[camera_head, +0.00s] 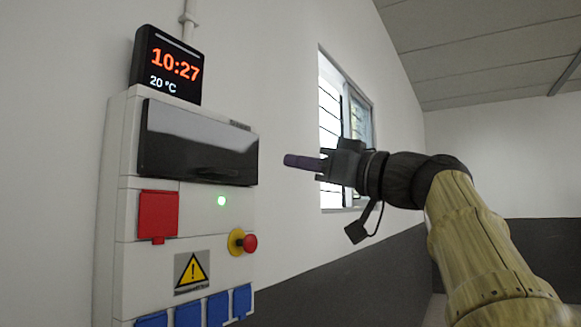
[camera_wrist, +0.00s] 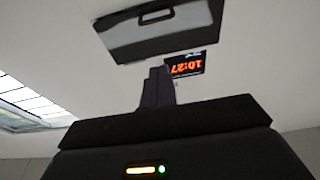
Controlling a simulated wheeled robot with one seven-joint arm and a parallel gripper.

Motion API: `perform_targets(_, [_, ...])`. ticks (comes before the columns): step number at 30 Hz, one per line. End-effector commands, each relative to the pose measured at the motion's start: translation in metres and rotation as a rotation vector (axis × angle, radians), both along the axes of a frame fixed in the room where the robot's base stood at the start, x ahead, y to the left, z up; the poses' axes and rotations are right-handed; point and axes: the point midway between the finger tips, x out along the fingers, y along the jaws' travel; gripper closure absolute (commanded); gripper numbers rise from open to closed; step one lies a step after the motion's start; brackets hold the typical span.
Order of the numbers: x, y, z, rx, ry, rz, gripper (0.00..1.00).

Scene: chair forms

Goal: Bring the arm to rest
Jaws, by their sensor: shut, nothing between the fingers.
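My gripper (camera_head: 303,162) is at the end of my raised arm, in the middle of the head view. It points left toward the wall cabinet and looks apart from it. Its fingers are together with nothing between them. In the wrist view my gripper (camera_wrist: 158,75) shows as a dark narrow shape pointing up the picture, below the dark cover and the clock. My arm (camera_head: 470,230) comes in from the lower right of the head view.
A white electrical cabinet (camera_head: 118,215) hangs on the left wall. It bears a dark cover (camera_head: 195,140), a red socket cover (camera_head: 158,213), a red button (camera_head: 250,243) and blue covers (camera_head: 217,308). A clock (camera_head: 168,66) reading 10:27 sits on top. A window (camera_head: 345,125) lies behind my gripper.

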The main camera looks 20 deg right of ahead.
Motion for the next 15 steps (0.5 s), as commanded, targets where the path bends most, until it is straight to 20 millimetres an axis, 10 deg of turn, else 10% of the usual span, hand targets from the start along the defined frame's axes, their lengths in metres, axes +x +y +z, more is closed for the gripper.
perform_targets(15, [0.0078, -0.0017, -0.0085, 0.012, 0.033, -0.008, 1.00])
